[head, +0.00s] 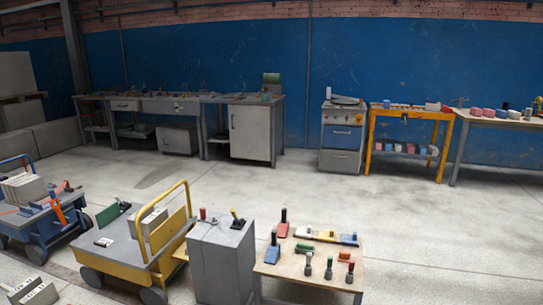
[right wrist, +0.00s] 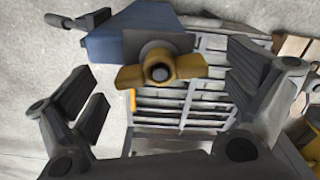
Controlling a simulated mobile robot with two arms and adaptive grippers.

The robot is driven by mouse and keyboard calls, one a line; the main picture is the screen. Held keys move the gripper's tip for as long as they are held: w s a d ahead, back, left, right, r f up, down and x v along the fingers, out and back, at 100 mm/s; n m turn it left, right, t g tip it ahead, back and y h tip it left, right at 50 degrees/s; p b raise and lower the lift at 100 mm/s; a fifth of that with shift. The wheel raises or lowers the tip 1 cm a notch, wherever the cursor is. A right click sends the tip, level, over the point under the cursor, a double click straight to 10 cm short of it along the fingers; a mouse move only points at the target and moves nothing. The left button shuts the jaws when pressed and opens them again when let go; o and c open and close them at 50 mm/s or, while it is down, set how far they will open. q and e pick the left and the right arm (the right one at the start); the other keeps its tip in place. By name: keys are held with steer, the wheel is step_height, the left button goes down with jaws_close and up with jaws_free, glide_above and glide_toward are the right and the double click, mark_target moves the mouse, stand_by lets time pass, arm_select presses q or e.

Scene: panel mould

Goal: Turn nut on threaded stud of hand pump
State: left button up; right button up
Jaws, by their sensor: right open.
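In the right wrist view a yellow winged nut (right wrist: 189,66) sits on the end of a dark threaded stud (right wrist: 159,73). The stud comes out of the blue and grey body of the hand pump (right wrist: 115,42), which has a dark handle at its upper left. The nut's wings lie roughly level, one to each side. My right gripper (right wrist: 172,98) is open, with its fingers left and right of the nut and apart from it. Nothing is between the finger pads at their tips. I cannot pick out the pump for certain in the head view, and my left gripper is not seen.
In the right wrist view a grey slatted frame (right wrist: 190,108) lies behind the pump. In the head view a wooden table (head: 310,272) with small tools, a grey cabinet (head: 222,262) and a yellow cart (head: 118,258) stand close. Open floor (head: 330,202) lies beyond them.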

steer(key=shift+r, duration=3.6)
